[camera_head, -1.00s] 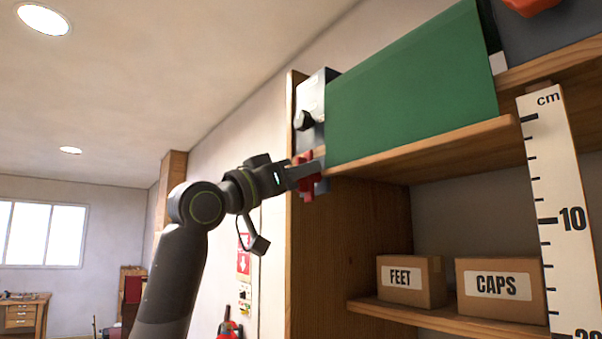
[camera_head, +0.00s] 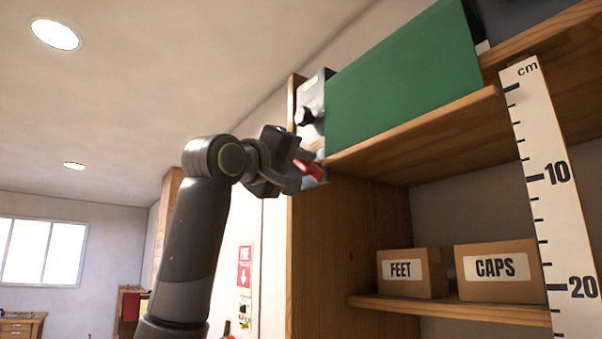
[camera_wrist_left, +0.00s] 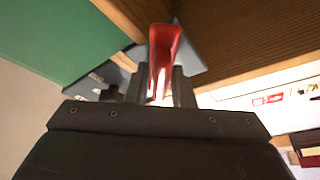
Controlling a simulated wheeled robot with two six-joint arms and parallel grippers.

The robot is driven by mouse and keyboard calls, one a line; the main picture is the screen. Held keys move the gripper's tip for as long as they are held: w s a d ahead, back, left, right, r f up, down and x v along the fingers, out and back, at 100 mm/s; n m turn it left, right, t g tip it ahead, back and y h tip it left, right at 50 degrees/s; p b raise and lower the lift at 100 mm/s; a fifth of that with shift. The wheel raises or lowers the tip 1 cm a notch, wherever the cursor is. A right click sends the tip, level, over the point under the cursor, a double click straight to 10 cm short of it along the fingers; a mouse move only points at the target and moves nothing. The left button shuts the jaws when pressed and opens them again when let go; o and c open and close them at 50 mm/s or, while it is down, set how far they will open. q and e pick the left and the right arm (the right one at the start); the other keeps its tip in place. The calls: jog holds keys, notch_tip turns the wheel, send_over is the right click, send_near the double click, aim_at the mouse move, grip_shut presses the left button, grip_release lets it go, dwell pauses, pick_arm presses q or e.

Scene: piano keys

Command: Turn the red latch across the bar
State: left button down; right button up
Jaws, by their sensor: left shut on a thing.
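The red latch (camera_head: 312,169) sits at the left end of the shelf unit, below a grey metal plate with a black knob (camera_head: 305,116). It slants in the head view. My left gripper (camera_head: 299,174) is shut on the latch, coming from the left. In the left wrist view the red latch (camera_wrist_left: 164,50) stands between the two fingers of my left gripper (camera_wrist_left: 163,85). The fingers hide part of the latch and its mount. I cannot make out the bar clearly. My right gripper is not in view.
A green panel (camera_head: 405,85) stands on the upper wooden shelf (camera_head: 430,135), right of the latch. Boxes marked FEET (camera_head: 412,273) and CAPS (camera_head: 498,270) sit on the lower shelf. A white ruler (camera_head: 550,190) stands at the right. Open room lies left of the unit.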

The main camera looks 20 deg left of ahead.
pick_arm(q)
jog(key=n+y+b, duration=0.1)
jog(key=n, duration=0.3)
jog(key=shift+f+g, duration=0.1)
jog(key=shift+g, duration=0.3)
jog(key=shift+f+n+g+y+b, duration=0.1)
jog(key=shift+n+g+y+b, duration=0.5)
jog(key=shift+n, duration=1.7)
jog(key=c, duration=1.5)
grip_release()
jog(key=shift+o, duration=0.2)
jog(key=shift+w+a, duration=0.1)
